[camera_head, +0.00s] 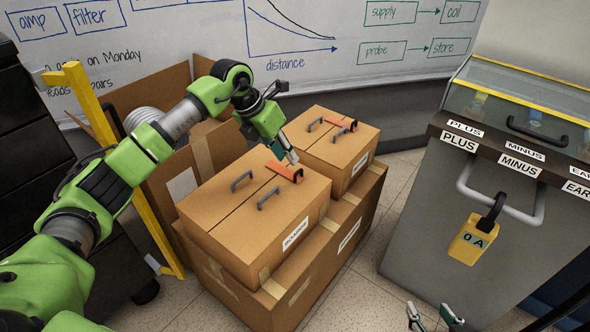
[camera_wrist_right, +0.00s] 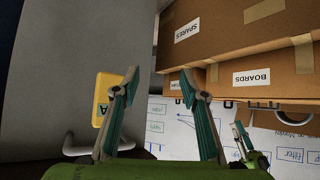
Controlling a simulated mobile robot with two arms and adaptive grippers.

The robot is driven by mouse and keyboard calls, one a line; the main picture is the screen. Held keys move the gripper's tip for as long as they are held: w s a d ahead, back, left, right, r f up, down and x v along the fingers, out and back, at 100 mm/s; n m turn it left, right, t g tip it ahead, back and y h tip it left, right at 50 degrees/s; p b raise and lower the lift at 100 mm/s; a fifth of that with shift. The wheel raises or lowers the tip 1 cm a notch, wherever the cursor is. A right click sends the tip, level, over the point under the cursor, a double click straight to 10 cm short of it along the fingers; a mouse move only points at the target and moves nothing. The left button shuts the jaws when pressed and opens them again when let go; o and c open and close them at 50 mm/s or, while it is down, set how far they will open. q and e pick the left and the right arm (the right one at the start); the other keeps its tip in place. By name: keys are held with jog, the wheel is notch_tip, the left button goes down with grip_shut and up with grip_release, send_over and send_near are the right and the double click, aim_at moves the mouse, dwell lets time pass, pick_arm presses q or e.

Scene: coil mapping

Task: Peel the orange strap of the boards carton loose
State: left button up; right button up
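The boards carton (camera_head: 222,207) is the front one of two brown cartons on a larger carton. My left gripper (camera_head: 289,160) points down just above the strap. Whether its fingers touch the strap or are apart is too small to tell. My right gripper (camera_head: 434,312) is open and empty at the bottom; its spread fingers show in the right wrist view (camera_wrist_right: 160,75).
The other carton (camera_head: 340,145) stands behind right with its own orange strap. The large carton (camera_head: 320,262) below bears a SPARES label (camera_wrist_right: 187,31). A yellow post (camera_head: 150,210) stands left. Floor is clear between cartons and cabinet.

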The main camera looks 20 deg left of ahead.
aim_at(297, 172)
pick_arm(q)
jog(key=b+x, duration=0.1)
jog(key=x, duration=0.5)
jog(key=shift+w+d+f, duration=0.1)
jog(key=shift+w+f, duration=0.05)
jog(key=shift+f, duration=0.15)
pick_arm(e)
jog(key=w+a+r+t+y, duration=0.1)
jog(key=w+a+r+t, duration=0.1)
jog(key=w+r+t, duration=0.2)
notch_tip(297, 172, up, 3)
jog(key=shift+w+a, duration=0.15)
jog(key=shift+w, duration=0.3)
pick_arm(q)
grip_shut()
